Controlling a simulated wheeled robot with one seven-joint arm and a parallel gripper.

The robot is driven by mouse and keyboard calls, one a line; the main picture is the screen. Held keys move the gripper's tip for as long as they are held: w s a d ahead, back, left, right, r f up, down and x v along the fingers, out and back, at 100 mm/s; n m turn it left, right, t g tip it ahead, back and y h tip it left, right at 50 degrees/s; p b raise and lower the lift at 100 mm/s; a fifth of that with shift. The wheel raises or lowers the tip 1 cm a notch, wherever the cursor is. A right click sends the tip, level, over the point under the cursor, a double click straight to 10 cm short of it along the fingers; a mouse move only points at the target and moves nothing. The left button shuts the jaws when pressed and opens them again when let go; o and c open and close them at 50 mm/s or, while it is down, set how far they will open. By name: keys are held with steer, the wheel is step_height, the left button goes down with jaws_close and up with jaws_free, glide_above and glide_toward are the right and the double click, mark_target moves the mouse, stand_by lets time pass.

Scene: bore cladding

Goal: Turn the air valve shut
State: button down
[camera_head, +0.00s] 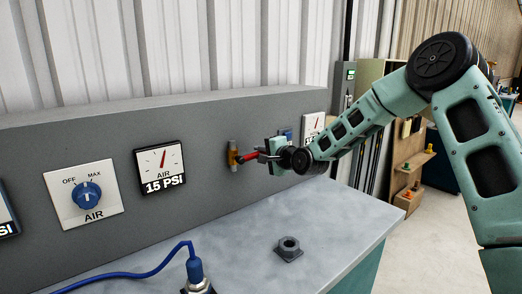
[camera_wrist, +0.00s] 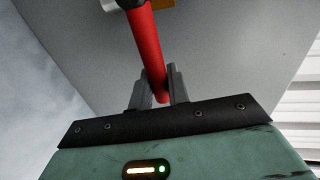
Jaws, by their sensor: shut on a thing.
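The air valve has a brass body (camera_head: 232,153) on the grey panel and a red lever handle (camera_head: 248,156) that reaches out to the right. In the wrist view the red handle (camera_wrist: 147,45) runs from the top down between my fingers, and part of the brass body (camera_wrist: 163,4) shows at the top edge. My gripper (camera_head: 262,155) is shut on the end of the red handle. In the wrist view my gripper (camera_wrist: 159,90) has one dark finger on each side of the handle's end.
An AIR dial (camera_head: 86,194) and a gauge marked 15 PSI (camera_head: 161,168) are on the panel (camera_head: 205,160) to the left. A grey nut-like fitting (camera_head: 289,248) and a blue hose connector (camera_head: 195,269) are on the bench (camera_head: 330,220). Another gauge (camera_head: 312,126) is behind my gripper.

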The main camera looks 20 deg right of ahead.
steer(key=shift+f+m, duration=0.3)
steer(key=shift+f, duration=0.05)
stand_by(0.3)
steer(key=c, duration=1.4)
jaws_free()
steer(key=shift+s+r, duration=0.1)
steer(key=v, duration=1.7)
steer(key=shift+s+d+b, duration=0.1)
steer(key=shift+b, duration=0.3)
